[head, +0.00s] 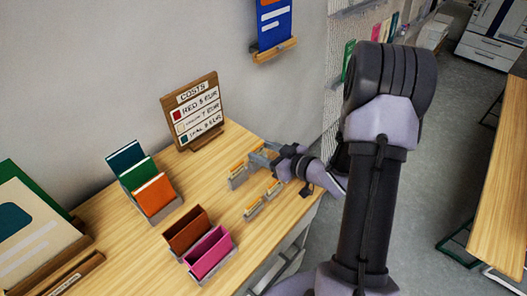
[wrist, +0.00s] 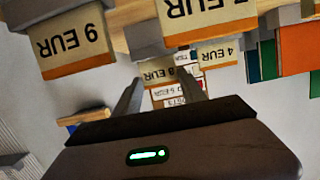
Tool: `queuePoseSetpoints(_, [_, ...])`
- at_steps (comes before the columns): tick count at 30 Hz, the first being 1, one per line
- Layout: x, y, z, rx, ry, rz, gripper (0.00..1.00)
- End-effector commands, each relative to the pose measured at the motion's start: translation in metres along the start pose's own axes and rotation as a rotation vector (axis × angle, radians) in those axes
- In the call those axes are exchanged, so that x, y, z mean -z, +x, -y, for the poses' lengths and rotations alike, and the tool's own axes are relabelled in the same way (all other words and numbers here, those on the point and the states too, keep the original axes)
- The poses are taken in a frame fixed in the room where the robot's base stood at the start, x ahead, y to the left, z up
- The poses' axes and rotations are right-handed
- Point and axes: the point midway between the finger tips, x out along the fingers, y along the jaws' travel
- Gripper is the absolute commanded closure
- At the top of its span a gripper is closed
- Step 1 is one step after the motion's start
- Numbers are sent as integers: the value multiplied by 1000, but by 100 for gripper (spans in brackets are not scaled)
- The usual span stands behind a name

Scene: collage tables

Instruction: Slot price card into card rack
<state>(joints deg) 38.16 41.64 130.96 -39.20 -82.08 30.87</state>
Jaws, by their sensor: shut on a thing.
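My gripper (head: 257,161) is low over the right part of the wooden table, among small grey holders with orange-edged price cards (head: 253,206). In the wrist view my gripper (wrist: 158,78) has its two fingers on either side of a cream card reading 8 EUR (wrist: 157,70), which appears upside down with an orange edge. It is shut on this card. Other cards show there: 9 EUR (wrist: 70,42), a partly cut-off one (wrist: 205,18) and 4 EUR (wrist: 217,51). A card rack (head: 184,258) holds brown and pink cards; another rack (head: 165,212) holds teal, green and orange cards.
A wooden COSTS board (head: 195,112) stands at the table's back, near the wall. A large framed card (head: 35,235) is at the left. A blue poster (head: 271,22) sits on a wall ledge. Bare tabletop (head: 110,245) lies left of the racks.

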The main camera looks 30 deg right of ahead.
Motion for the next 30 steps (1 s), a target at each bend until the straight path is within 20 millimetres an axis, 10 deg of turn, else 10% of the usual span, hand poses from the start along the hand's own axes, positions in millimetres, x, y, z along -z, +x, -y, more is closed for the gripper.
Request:
queuePoseSetpoints(14, [-7,2,0,0,0,0,88])
queuePoseSetpoints(15, [-7,2,0,0,0,0,49])
queuePoseSetpoints(18, [-7,2,0,0,0,0,30])
queuePoseSetpoints(30, [-7,2,0,0,0,0,8])
